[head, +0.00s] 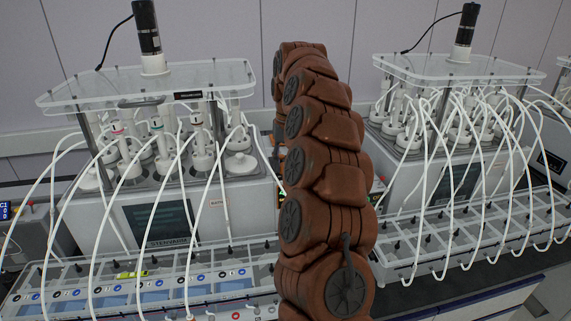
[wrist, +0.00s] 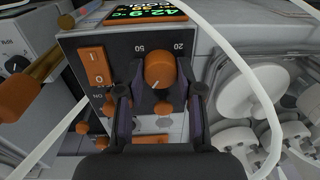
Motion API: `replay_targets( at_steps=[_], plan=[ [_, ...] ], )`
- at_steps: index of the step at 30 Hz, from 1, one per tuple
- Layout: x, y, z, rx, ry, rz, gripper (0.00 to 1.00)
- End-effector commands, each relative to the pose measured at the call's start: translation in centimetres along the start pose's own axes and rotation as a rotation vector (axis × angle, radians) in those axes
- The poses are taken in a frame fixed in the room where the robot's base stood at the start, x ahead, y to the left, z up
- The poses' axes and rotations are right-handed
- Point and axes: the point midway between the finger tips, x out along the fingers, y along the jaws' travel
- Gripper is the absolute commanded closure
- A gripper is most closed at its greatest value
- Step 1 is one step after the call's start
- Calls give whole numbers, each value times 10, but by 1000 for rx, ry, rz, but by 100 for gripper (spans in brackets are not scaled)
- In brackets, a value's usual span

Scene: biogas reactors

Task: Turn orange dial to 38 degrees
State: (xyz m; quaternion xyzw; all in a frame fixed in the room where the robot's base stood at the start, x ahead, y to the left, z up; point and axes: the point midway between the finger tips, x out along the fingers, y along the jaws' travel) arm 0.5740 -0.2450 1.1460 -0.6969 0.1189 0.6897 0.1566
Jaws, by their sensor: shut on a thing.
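The orange dial (wrist: 159,68) is on a dark control panel in the wrist view, with a light pointer mark on its lower part. My gripper (wrist: 160,92) has its two dark fingers on either side of the dial and is shut on it. The numbers 50 and 20 stand above the dial and appear turned over. A lit display (wrist: 147,13) at the top edge shows what looks like 42.9 °C, partly cut off. In the head view my arm hides the gripper and the dial.
An orange rocker switch (wrist: 96,67) and small orange knobs (wrist: 82,127) are near my left finger. White tubes loop close to the gripper, and white lids (wrist: 238,92) stand at right. Reactor units (head: 165,150) flank my arm in the head view.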

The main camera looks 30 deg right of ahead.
Motion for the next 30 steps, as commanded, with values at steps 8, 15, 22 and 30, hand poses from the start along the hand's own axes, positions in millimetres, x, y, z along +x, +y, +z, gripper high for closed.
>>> replay_targets(
  at_steps=[8,15,22,30],
  plan=[
    [0,0,0,-99,-6,1,99],
    [0,0,0,-123,-7,-1,99],
    [0,0,0,-123,-7,-1,99],
    [0,0,0,-122,-6,0,43]
  ],
)
